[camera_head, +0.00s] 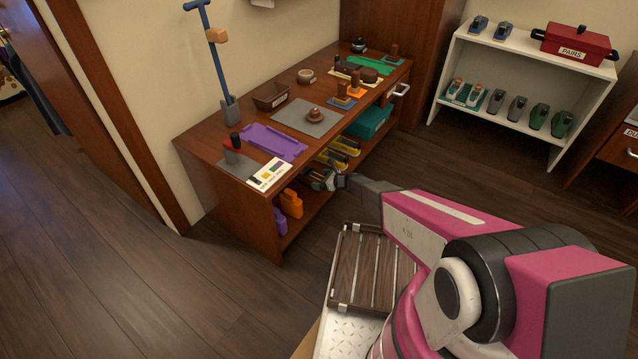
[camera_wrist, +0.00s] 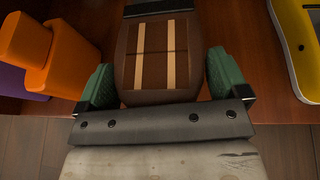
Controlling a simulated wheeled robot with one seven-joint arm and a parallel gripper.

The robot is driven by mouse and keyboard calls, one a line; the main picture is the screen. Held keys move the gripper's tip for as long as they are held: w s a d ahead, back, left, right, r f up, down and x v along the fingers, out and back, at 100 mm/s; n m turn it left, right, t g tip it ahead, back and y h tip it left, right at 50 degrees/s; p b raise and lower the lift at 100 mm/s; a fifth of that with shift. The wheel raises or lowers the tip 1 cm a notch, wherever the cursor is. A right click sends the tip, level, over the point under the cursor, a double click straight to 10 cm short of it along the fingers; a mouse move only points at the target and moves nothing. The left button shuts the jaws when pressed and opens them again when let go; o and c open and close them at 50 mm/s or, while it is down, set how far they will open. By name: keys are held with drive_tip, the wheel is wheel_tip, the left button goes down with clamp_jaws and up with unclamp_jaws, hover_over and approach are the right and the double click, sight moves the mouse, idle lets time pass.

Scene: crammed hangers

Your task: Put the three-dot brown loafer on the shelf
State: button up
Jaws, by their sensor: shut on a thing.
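My gripper (camera_head: 325,180) is at the front edge of the bench's lower shelf. In the wrist view its green-padded fingers (camera_wrist: 155,85) are on both sides of a dark brown shoe-like object (camera_wrist: 157,62) with two tan stripes, and they are shut on it. I cannot see dots on it, and its far end is cut off by the frame. In the head view my gripper and the bench mostly hide it. The lower shelf (camera_wrist: 205,25) lies under and beyond the object.
An orange item (camera_head: 291,203) stands left of my gripper and yellow shoes (camera_head: 345,146) stand to its right. The wooden bench top (camera_head: 215,140) is above. A white rack (camera_head: 490,85) with several shoes stands at the back right. A slatted tray (camera_head: 345,270) is below my arm.

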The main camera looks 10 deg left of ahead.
drive_tip(key=w+f, duration=0.1)
drive_tip(key=w+a+f, duration=0.1)
drive_tip(key=w, duration=0.1)
drive_tip(key=w+f, duration=0.1)
drive_tip(key=shift+w+a, duration=0.3)
drive_tip(key=shift+f, duration=1.9)
drive_tip(key=shift+f, duration=0.1)
drive_tip(key=o, duration=0.8)
drive_tip(key=shift+c, duration=0.2)
drive_tip(key=shift+s, duration=0.1)
